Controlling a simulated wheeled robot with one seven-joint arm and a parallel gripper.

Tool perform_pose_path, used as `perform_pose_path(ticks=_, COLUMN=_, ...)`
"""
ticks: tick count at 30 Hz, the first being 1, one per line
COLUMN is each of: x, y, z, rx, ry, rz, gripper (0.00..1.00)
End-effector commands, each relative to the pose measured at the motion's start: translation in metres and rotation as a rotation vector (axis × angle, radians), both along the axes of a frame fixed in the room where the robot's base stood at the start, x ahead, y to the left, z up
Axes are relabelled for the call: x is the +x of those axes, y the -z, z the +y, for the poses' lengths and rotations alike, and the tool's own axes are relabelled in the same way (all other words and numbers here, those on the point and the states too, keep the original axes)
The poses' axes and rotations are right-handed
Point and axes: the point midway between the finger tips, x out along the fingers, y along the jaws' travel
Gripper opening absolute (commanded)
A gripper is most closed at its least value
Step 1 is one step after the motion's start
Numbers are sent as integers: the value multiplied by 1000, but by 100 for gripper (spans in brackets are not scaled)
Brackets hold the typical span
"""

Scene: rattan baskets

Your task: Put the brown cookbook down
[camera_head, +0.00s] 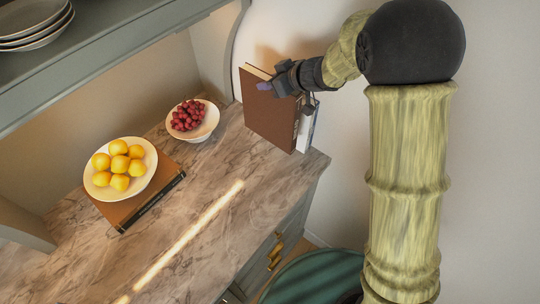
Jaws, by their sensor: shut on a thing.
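The brown cookbook (268,112) stands upright at the right end of the marble counter (213,190), near the wall. My gripper (276,85) is at its upper part and is shut on it. The gripper's fingers are small and partly dark against the cover. The book's lower edge appears at the counter surface, but I cannot tell whether it touches. A white and dark book (307,128) stands right beside it, partly hidden behind it.
A white bowl of red grapes (210,128) stands left of the cookbook. A bowl of lemons (146,184) rests on a flat brown book (166,189) further left. A shelf with stacked plates (35,40) hangs above. The counter's front is clear. A green round object (315,280) is below.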

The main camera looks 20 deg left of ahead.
Motion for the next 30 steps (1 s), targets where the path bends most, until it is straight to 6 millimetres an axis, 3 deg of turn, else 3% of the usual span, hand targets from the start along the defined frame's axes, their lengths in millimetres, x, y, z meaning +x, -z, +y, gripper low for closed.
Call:
perform_pose_path(ticks=8, x=1, y=-1, z=1, rx=6, ry=0, rz=-2, gripper=0)
perform_pose_path(ticks=21, x=-2, y=56, z=4, rx=4, ry=-6, rz=0, gripper=0)
perform_pose_path(ticks=30, x=-2, y=59, z=5, rx=6, ry=-8, rz=-4, gripper=0)
